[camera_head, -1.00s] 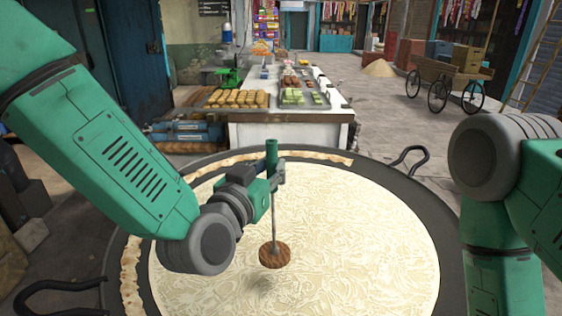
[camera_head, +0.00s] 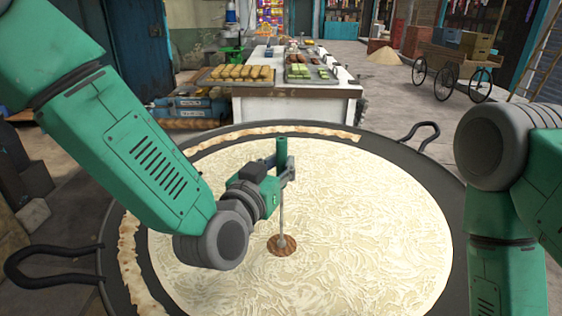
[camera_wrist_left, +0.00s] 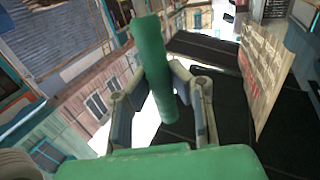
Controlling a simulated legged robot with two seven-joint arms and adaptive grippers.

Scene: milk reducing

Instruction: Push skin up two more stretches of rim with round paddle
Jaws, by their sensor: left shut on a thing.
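My left gripper (camera_head: 284,174) is shut on the green handle of the round paddle (camera_head: 282,149), which stands close to upright. The paddle's brown wooden disc (camera_head: 283,246) is at the milk surface, near the middle of the pan. In the left wrist view the green handle (camera_wrist_left: 152,75) sits between the two fingers. The wide dark pan (camera_head: 440,199) holds creamy milk (camera_head: 360,235) with a wrinkled surface. Strips of skin lie on the rim at the back (camera_head: 300,130) and at the left (camera_head: 130,262). My right arm is at the right edge; its gripper is out of view.
Loop handles stand out from the pan at the back right (camera_head: 420,132) and left (camera_head: 50,268). A white counter (camera_head: 290,108) with trays of sweets stands behind the pan. A wooden cart (camera_head: 455,62) is at the back right. The right stretch of rim looks bare.

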